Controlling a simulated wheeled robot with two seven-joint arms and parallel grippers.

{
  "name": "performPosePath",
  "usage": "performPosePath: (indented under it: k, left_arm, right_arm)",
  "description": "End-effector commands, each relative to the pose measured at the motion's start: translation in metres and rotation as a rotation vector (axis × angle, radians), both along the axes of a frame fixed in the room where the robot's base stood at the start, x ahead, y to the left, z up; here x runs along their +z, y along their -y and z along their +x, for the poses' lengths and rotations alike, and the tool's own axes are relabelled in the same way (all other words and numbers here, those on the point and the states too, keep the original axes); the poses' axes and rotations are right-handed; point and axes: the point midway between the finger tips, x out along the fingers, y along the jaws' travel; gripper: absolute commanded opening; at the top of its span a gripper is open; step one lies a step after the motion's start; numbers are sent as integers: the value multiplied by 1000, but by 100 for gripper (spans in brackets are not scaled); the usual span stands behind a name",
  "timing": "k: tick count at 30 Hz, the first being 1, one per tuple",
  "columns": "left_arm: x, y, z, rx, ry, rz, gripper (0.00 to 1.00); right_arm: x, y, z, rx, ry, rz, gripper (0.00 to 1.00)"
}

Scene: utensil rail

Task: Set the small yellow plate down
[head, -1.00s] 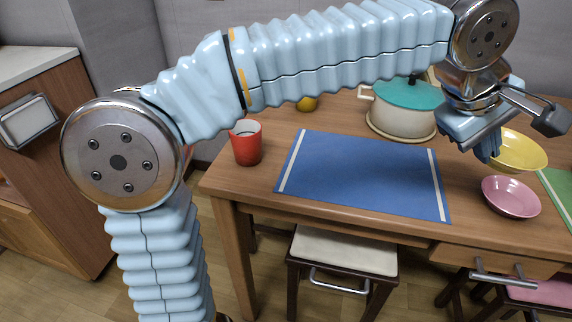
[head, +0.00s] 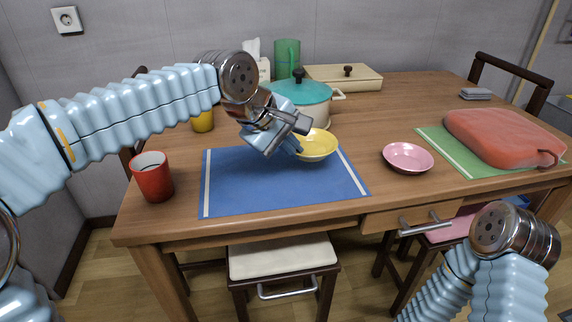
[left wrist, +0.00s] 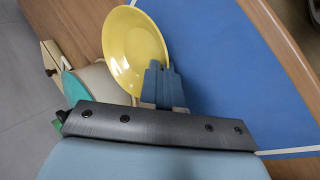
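The small yellow plate (head: 318,146) is at the far right corner of the blue mat (head: 270,187). My left gripper (head: 296,150) is shut on its near left rim. In the left wrist view the fingers (left wrist: 163,88) meet the edge of the yellow plate (left wrist: 130,48), and the blue mat (left wrist: 225,70) lies beyond. The plate looks held over the mat's edge; I cannot tell how large the gap below it is. Part of my right arm shows at the lower right, but its gripper is out of view.
A red cup (head: 152,178) stands left of the mat. A pot with a teal lid (head: 303,92) stands just behind the plate. A pink bowl (head: 408,157) is to the right, beside a green mat (head: 455,160) with a red bag (head: 503,137). Most of the blue mat is bare.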

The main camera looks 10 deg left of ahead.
Motion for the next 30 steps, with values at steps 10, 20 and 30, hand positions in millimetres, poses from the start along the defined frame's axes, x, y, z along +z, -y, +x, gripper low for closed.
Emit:
performPosePath:
  k: [10, 20, 30]
  left_arm:
    - [-39, -9, 6, -1, 0, 1, 0]
    - [-44, -8, 6, -1, 1, 0, 0]
    - [-46, -8, 6, -1, 1, 0, 14]
  right_arm:
    - [-8, 2, 1, -4, 1, -3, 43]
    - [-9, 3, 1, -4, 2, -4, 43]
    - [-10, 3, 1, -6, 3, -4, 43]
